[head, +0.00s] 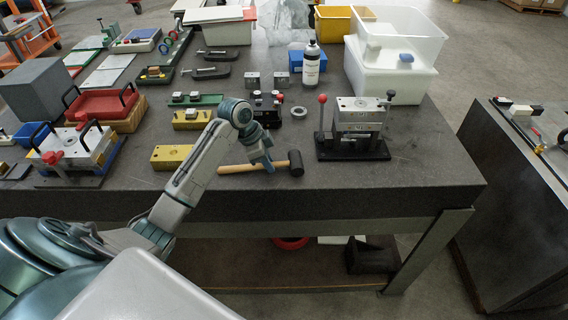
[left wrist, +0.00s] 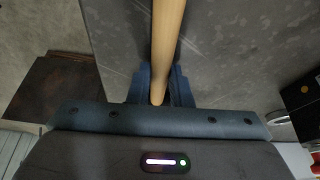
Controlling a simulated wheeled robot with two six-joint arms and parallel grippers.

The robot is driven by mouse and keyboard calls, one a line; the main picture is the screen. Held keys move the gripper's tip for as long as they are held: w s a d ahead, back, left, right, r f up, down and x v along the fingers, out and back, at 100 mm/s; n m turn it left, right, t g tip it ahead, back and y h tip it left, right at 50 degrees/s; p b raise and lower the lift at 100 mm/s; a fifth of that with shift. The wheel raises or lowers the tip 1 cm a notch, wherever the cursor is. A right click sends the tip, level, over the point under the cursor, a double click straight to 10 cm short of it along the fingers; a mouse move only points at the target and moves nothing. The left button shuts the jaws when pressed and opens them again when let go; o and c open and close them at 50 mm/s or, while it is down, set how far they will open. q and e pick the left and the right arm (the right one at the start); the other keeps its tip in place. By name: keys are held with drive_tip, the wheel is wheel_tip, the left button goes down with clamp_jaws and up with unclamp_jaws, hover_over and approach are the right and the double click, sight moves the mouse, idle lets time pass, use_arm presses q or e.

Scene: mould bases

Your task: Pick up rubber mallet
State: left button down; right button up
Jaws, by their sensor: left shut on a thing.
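The rubber mallet (head: 238,168) has a light wooden handle and a black head (head: 296,163). It lies near the front edge of the dark table, with its head to the right. My left gripper (head: 262,166) is shut on the wooden handle, between its left end and the head. In the left wrist view the handle (left wrist: 167,45) runs up the picture from between the blue fingers (left wrist: 158,88). The mallet's head is out of that view. I cannot clearly tell whether the mallet touches the table. My right gripper is not in view.
A vise-like fixture with a red-knobbed lever (head: 357,130) stands right of the mallet. A yellow block (head: 171,157) lies to its left. A metal ring (head: 299,112) and small black parts lie behind. The table's front right corner (head: 440,175) is clear.

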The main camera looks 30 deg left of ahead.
use_arm(q)
drive_tip(key=shift+w, duration=0.1)
drive_tip(key=shift+r, duration=0.4)
drive_tip(key=shift+s+d+r+b, duration=0.1)
drive_tip(key=shift+s+r+b, duration=0.15)
drive_tip(key=shift+r+b, duration=0.35)
drive_tip(key=shift+s+d+r+b, duration=0.1)
drive_tip(key=shift+s+r+b, duration=0.25)
drive_tip(key=shift+r, duration=0.3)
drive_tip(key=s+d+r+b, duration=0.1)
drive_tip(key=s+d, duration=0.2)
drive_tip(key=s, duration=0.3)
drive_tip(key=s+d+b, duration=0.2)
drive_tip(key=s+d, duration=0.1)
drive_tip(key=s, duration=0.4)
drive_tip(key=shift+s+d+r, duration=0.2)
drive_tip(key=shift+d+r, duration=0.05)
drive_tip(key=shift+r, duration=0.1)
drive_tip(key=shift+a, duration=0.1)
